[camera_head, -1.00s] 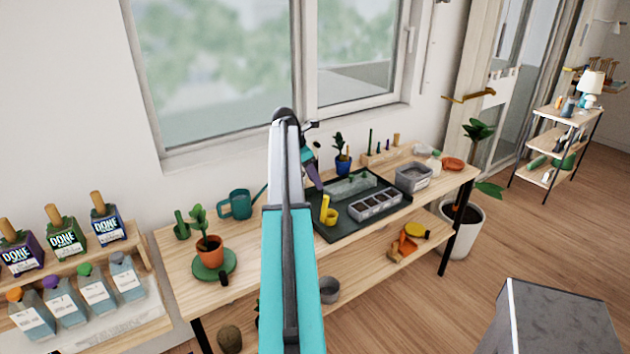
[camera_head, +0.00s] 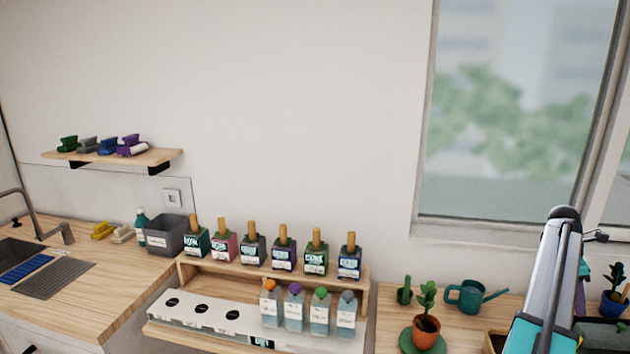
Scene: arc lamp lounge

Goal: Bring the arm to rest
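My arm (camera_head: 545,285) stands at the right side of the head view, a white and teal link with a dark joint at its top. It rises in front of the plant bench (camera_head: 385,314). My gripper is hidden behind the arm or too small to make out, so its fingers do not show.
A rack holds several labelled bottles (camera_head: 283,255). A counter with a sink (camera_head: 22,255), a grey bin (camera_head: 172,236) and a wall shelf (camera_head: 115,157) are at left.

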